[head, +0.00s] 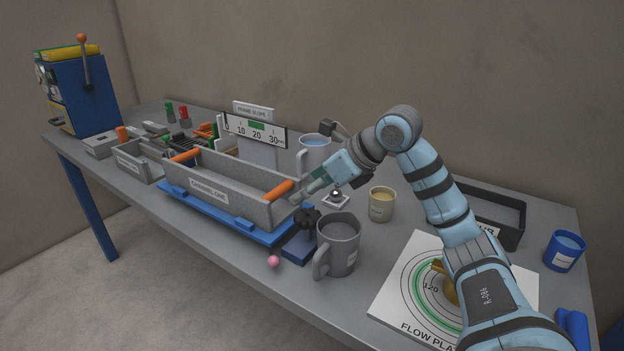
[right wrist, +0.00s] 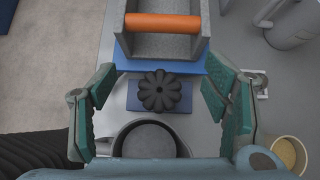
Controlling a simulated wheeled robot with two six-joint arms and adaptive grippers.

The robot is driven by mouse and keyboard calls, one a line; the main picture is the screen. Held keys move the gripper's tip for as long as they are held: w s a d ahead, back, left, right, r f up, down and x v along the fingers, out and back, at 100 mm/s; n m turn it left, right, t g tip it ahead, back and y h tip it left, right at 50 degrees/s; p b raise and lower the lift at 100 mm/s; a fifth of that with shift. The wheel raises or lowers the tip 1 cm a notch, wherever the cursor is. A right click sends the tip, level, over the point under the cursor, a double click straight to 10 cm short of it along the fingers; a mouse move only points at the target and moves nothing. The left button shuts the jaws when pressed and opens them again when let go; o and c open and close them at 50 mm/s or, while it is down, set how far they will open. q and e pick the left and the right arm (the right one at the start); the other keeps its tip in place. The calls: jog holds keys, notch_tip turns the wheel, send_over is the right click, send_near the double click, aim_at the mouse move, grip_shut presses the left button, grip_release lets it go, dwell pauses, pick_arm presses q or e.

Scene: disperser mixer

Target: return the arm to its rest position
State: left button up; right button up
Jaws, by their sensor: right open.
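My right gripper (head: 318,184) is open and empty above the table, near the right end of a long grey tray (head: 240,204) with orange handles. In the right wrist view its two green-padded fingers (right wrist: 160,105) are spread wide. Between and below them show a black lobed knob (right wrist: 158,91) on a blue block and the grey mug (right wrist: 150,140). The fingers appear apart from all of these. My right arm (head: 440,190) reaches up from the lower right and bends over the table. My left gripper is not in the head view.
A grey mug (head: 341,247), beige cup (head: 381,205) and pitcher (head: 314,152) stand close to the gripper. The flow plate (head: 395,296), dark tray (head: 512,238) and blue cup (head: 563,251) lie to the right. A pink ball (head: 274,261) is near the front edge.

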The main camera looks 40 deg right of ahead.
notch_tip(320, 180, up, 3)
jog(key=shift+r, duration=0.15)
dwell(0.3)
